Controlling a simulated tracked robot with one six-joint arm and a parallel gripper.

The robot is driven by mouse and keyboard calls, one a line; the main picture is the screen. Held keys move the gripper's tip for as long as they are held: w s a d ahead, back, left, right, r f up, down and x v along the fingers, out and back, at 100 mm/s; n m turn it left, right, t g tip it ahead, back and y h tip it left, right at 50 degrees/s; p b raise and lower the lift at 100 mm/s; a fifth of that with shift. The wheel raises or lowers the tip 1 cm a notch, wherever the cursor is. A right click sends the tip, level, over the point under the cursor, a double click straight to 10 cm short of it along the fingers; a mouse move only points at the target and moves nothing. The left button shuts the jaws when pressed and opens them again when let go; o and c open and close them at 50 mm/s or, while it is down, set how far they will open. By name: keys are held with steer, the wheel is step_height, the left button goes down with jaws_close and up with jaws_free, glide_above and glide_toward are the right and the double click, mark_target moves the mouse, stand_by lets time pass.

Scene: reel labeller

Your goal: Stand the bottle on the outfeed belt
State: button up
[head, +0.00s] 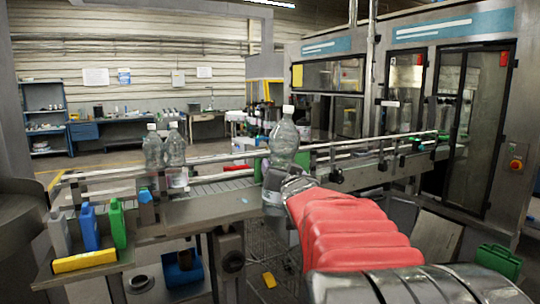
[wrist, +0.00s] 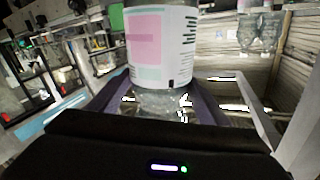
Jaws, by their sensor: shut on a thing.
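A clear plastic bottle with a white cap (head: 284,146) stands upright in my gripper, in front of the conveyor in the head view. In the wrist view the bottle (wrist: 160,45) fills the top middle, with a white and pink label and its clear lower part between the jaws. My gripper (head: 285,186) is shut on the bottle; in the wrist view the gripper (wrist: 165,105) shows a finger on each side of it. The outfeed belt (head: 215,187) runs behind and left of the bottle, between metal rails. I cannot tell how far the bottle's base is from the belt.
Two clear bottles (head: 165,148) stand on the belt at the left, behind the guide rail (head: 130,173). Blue, green and grey jugs and a yellow block (head: 85,261) are on a side shelf at the lower left. The labelling machine (head: 400,80) stands at the right.

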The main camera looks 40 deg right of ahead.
steer(key=w+a+f+n+t+y, duration=0.2)
steer(key=w+a+f+y, duration=0.1)
steer(key=w+a+f, duration=0.55)
steer(key=a+f+n+y, duration=0.2)
steer(key=a+f+y, duration=0.1)
steer(key=a+f, duration=1)
steer(key=a+f+n+t+y, duration=0.1)
steer(key=a+f+n+y, duration=0.1)
steer(key=a+f, duration=1)
steer(key=s+a+y, duration=0.1)
steer(key=a, duration=0.6)
steer(key=shift+f+n+y, duration=0.3)
steer(key=shift+f, duration=0.1)
steer(key=shift+w+d, duration=0.1)
